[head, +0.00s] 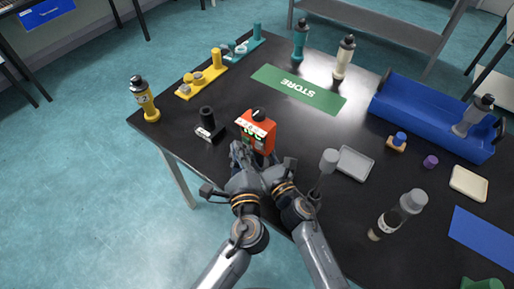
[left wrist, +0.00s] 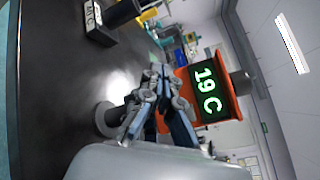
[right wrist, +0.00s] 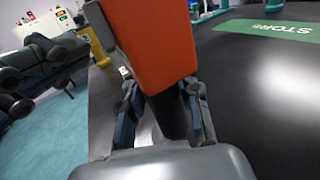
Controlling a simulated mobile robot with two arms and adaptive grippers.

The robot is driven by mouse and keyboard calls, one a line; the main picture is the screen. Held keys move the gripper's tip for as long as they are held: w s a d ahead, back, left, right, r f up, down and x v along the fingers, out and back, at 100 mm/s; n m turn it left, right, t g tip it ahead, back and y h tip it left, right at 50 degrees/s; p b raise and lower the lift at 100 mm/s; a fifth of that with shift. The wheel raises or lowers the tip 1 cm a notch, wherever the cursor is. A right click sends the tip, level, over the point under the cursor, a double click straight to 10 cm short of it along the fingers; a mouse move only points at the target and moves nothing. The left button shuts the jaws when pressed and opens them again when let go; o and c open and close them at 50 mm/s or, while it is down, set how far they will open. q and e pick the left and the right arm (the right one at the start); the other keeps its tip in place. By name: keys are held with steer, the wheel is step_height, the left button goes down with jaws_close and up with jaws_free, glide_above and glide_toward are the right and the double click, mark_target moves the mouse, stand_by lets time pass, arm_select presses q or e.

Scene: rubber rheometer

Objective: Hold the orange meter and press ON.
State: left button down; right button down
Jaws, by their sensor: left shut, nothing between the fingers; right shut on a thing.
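The orange meter (head: 258,138) is held up near the front edge of the black table. My right gripper (right wrist: 162,95) is shut on its black lower handle (right wrist: 172,115), and the orange body (right wrist: 155,42) rises above the fingers. In the left wrist view the meter's face (left wrist: 190,72) has a dark display (left wrist: 208,92) with lit characters that read 19 C. My left gripper (head: 240,150) is shut and empty, close beside the meter's face. Its fingertips (left wrist: 160,75) are near the face's edge; I cannot tell whether they touch it. The ON button is not clearly visible.
A black stand with a labelled base (head: 209,130) is left of the meter. A green STORE mat (head: 298,88) lies behind it. A blue bin (head: 425,118) is farther right.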

arm_select(q)
steer(key=s+a, duration=0.3)
steer(key=s, duration=0.2)
steer(key=shift+a, duration=0.3)
stand_by(0.4)
arm_select(e)
steer(key=c, duration=0.9)
jaws_free()
arm_select(q)
steer(key=shift+w, duration=0.1)
